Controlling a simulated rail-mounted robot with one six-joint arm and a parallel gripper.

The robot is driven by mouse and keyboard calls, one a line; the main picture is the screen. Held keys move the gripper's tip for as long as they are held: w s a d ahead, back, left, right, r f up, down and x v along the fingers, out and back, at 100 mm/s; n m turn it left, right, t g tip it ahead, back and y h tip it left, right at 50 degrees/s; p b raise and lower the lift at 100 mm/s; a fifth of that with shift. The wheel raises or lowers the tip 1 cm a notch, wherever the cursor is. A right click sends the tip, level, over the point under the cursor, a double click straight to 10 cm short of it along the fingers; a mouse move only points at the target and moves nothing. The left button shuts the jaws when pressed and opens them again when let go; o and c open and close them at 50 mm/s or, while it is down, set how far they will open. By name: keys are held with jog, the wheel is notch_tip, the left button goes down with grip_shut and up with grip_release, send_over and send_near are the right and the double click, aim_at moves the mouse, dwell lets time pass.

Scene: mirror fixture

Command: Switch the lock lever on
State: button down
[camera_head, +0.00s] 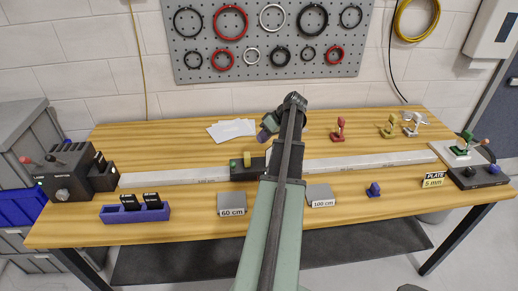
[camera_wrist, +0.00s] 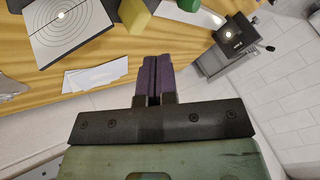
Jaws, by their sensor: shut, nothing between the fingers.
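No lever is legibly marked as the lock lever. In the head view, a lever with a red knob (camera_head: 50,158) stands on the black control box at the table's left end. My gripper (camera_head: 263,135) is above the table behind the carriage, apart from the left box; my arm hides part of the carriage. In the wrist view, my gripper's purple fingers (camera_wrist: 150,70) are together and empty. A yellow piece (camera_wrist: 170,8) and a green block (camera_wrist: 133,15) are beyond them.
A pale rail (camera_head: 370,161) runs along the table. Grey blocks marked 60 cm (camera_head: 231,203) and 100 cm (camera_head: 320,195) sit in front. White papers (camera_head: 231,129) lie behind. A dark control box (camera_head: 478,176) is at right. The wrist view shows a ringed target card (camera_wrist: 70,30).

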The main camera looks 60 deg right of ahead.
aim_at(235, 168)
jog(key=b+x, duration=0.7)
jog(key=x, duration=0.2)
jog(key=shift+f, duration=0.5)
jog(key=a, duration=0.1)
jog(key=w+a, duration=0.1)
jog(key=shift+a, duration=0.3)
jog(key=shift+w+a, duration=0.2)
jog(key=shift+a, duration=0.25)
jog(key=shift+s+a+f+h+b, duration=0.2)
jog(key=shift+a+b, duration=0.1)
jog(key=shift+a, duration=0.1)
jog(key=shift+s+a+f+h+b, duration=0.1)
jog(key=shift+s+a+f+b, duration=0.15)
jog(key=shift+a, duration=0.2)
jog(key=shift+w, duration=0.1)
